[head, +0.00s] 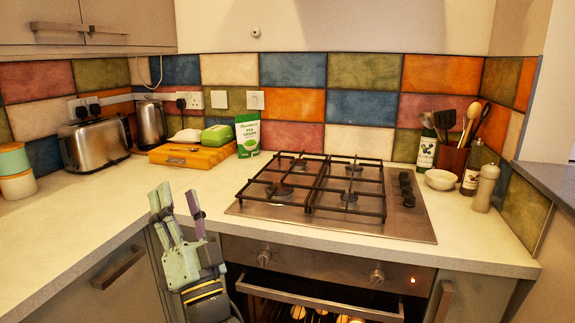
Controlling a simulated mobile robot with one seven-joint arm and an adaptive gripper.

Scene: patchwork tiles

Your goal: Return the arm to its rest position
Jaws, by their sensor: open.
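My gripper (176,208) is in the head view, left of centre, in front of the counter's front edge. Its fingers point upward and stand apart, with nothing between them. The pale green and yellow-banded wrist below it reaches down past the bottom of the picture. The gripper overlaps part of the counter and the cabinet front in the view, and I cannot tell if it touches them.
The gas hob (345,195) lies right of my gripper, above an oven (320,297). A wooden board (192,154), green packet (248,135), toaster (95,143) and kettle (151,125) stand behind. The counter (95,212) left of my gripper is clear.

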